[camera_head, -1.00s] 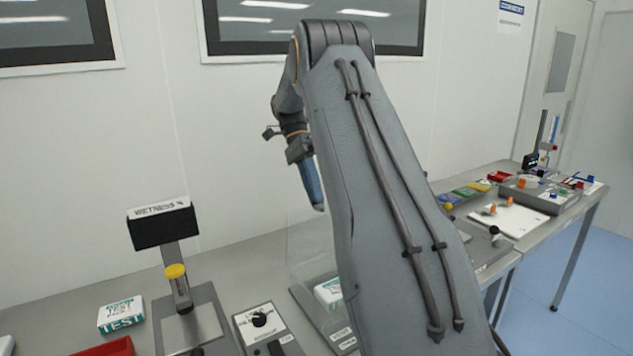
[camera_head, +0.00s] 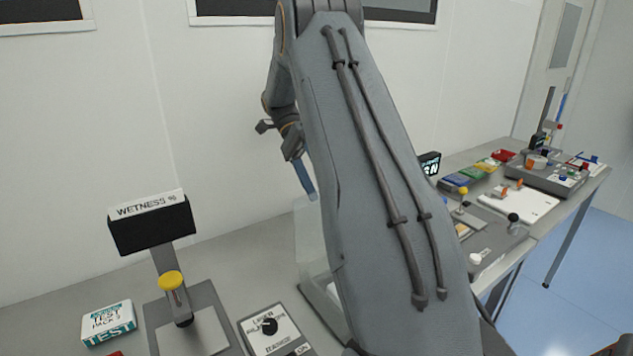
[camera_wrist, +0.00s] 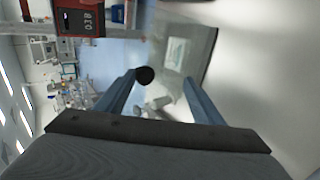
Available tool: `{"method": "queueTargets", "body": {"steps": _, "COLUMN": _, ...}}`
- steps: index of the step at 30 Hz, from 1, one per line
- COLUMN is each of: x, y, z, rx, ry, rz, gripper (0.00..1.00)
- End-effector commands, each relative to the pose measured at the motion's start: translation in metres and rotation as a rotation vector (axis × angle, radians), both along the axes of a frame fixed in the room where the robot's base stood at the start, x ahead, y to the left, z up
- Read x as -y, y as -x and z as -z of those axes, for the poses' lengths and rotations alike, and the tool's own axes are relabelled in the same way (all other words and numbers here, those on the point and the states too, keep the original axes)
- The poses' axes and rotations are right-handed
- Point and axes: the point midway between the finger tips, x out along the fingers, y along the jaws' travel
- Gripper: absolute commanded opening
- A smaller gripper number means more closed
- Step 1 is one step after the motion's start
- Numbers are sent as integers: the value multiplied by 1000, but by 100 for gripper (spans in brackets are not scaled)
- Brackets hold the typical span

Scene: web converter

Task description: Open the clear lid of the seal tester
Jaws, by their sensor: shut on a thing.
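The clear lid (camera_head: 309,240) of the seal tester is a see-through panel standing raised at the middle of the head view. The seal tester's base (camera_head: 318,299) shows below it, mostly hidden by my arm. My gripper (camera_head: 310,196) is at the lid's upper edge, its blue fingers pointing down, shut on the lid; the exact contact is hard to see. In the wrist view, my gripper (camera_wrist: 160,82) has its fingers spaced apart, with a dark round knob (camera_wrist: 145,75) between them. The lid (camera_wrist: 208,50) stretches past the right finger, with a pale pack seen through it.
A wetness meter (camera_head: 152,222) with a yellow-topped post stands left, beside a test pack box (camera_head: 109,323). A panel with a black knob (camera_head: 270,327) sits between meter and tester. A second table (camera_head: 560,215) at right holds several items. The wall is close behind.

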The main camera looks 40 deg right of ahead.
Motion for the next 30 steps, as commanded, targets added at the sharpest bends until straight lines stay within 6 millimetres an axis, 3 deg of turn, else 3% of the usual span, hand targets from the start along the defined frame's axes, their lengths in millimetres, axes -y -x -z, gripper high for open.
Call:
{"method": "queueTargets", "body": {"steps": 1, "x": -3, "y": 0, "z": 19, "rx": 5, "ry": -12, "rz": -2, "gripper": 25}}
{"method": "queueTargets", "body": {"steps": 3, "x": -2, "y": 1, "z": 18, "rx": 7, "ry": -12, "rz": -2, "gripper": 27}}
{"method": "queueTargets", "body": {"steps": 7, "x": -2, "y": 3, "z": 17, "rx": 9, "ry": -12, "rz": -2, "gripper": 20}}
{"method": "queueTargets", "body": {"steps": 30, "x": -2, "y": 3, "z": 17, "rx": 9, "ry": -12, "rz": -2, "gripper": 21}}
